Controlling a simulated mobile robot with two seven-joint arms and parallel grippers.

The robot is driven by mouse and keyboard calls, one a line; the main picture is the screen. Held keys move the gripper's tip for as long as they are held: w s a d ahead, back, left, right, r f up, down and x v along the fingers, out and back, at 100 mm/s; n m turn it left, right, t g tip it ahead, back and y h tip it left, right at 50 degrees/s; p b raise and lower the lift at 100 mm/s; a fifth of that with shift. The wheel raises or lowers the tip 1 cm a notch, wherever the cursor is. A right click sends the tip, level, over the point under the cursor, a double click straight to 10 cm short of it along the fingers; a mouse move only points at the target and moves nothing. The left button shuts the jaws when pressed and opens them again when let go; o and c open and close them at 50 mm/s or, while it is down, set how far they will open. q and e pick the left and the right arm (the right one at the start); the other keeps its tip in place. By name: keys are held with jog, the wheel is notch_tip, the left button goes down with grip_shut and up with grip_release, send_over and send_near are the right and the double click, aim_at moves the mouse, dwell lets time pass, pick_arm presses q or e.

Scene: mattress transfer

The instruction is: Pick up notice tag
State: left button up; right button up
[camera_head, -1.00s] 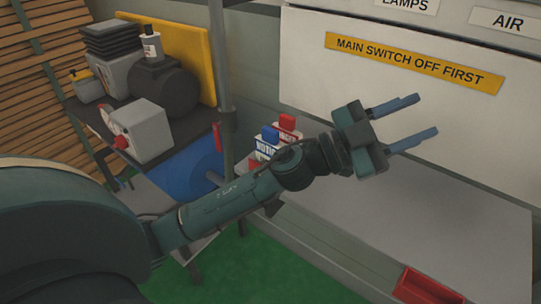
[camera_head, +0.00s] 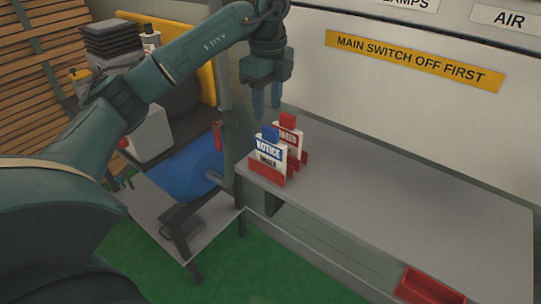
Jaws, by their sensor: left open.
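The notice tag (camera_head: 268,151) is a white card with blue "NOTICE" lettering and a blue top tab. It stands upright in a red holder (camera_head: 267,176) at the left end of the grey shelf. A danger tag (camera_head: 289,136) with a red top tab stands just behind it to the right. My left gripper (camera_head: 267,108) points down, with its two blue fingers open and empty. Its fingertips are above and slightly behind the notice tag's blue tab, and appear apart from it. My right gripper is not in view.
The grey shelf (camera_head: 400,215) is clear to the right of the tags.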

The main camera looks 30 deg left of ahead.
aim_at(268, 126)
pick_arm(q)
notch_tip(268, 126, down, 6)
jog(key=shift+r, duration=0.1)
jog(key=shift+s+d+f+p, duration=0.15)
jog(key=shift+f+p, duration=0.1)
jog(key=shift+f, duration=0.7)
jog(key=shift+d+f+p, duration=0.15)
jog(key=shift+f+p, duration=0.15)
jog(key=shift+f, duration=0.65)
jog(key=shift+s+d+f+p, duration=0.15)
jog(key=shift+f+p, duration=0.1)
jog(key=shift+f, duration=0.7)
jog(key=shift+w, duration=0.1)
grip_shut()
